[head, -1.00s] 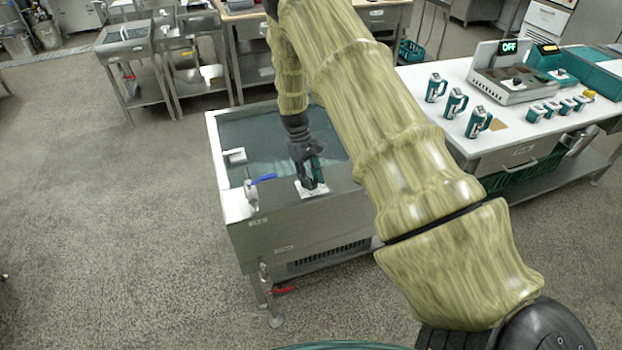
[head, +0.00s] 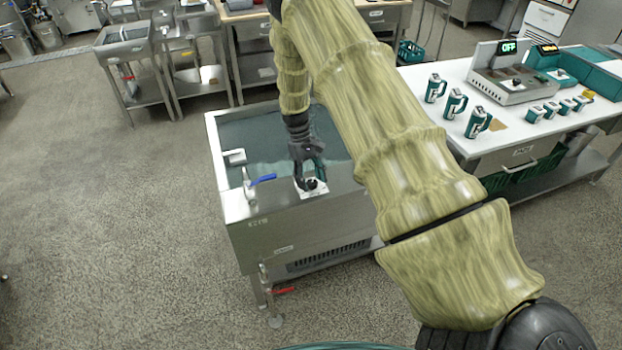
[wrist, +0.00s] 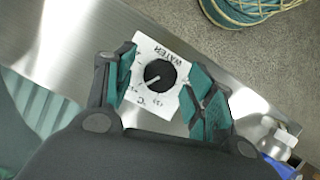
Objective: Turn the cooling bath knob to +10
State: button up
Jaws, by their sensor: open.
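The cooling bath (head: 300,232) is a steel tank of water with a flat front ledge. On that ledge is a white dial plate marked "WATER" (wrist: 146,50) with a round black knob (wrist: 160,74); the knob also shows in the head view (head: 312,184). The knob's light pointer mark aims toward the lower left in the wrist view; I cannot read which number it meets. My gripper (wrist: 160,88) is open, its teal-padded fingers on either side of the knob, apart from it in the wrist view. In the head view my gripper (head: 309,178) is over the dial.
A blue-handled valve (head: 262,179) stands on the ledge left of the dial. A red-handled drain valve (head: 283,291) is below the tank. A white table (head: 450,85) with several teal mugs and a device reading OFF (head: 508,47) stands to the right.

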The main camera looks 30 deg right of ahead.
jog(key=shift+r, duration=0.1)
jog(key=v, duration=1.1)
jog(key=shift+w+r, duration=0.25)
jog(key=shift+r, duration=0.1)
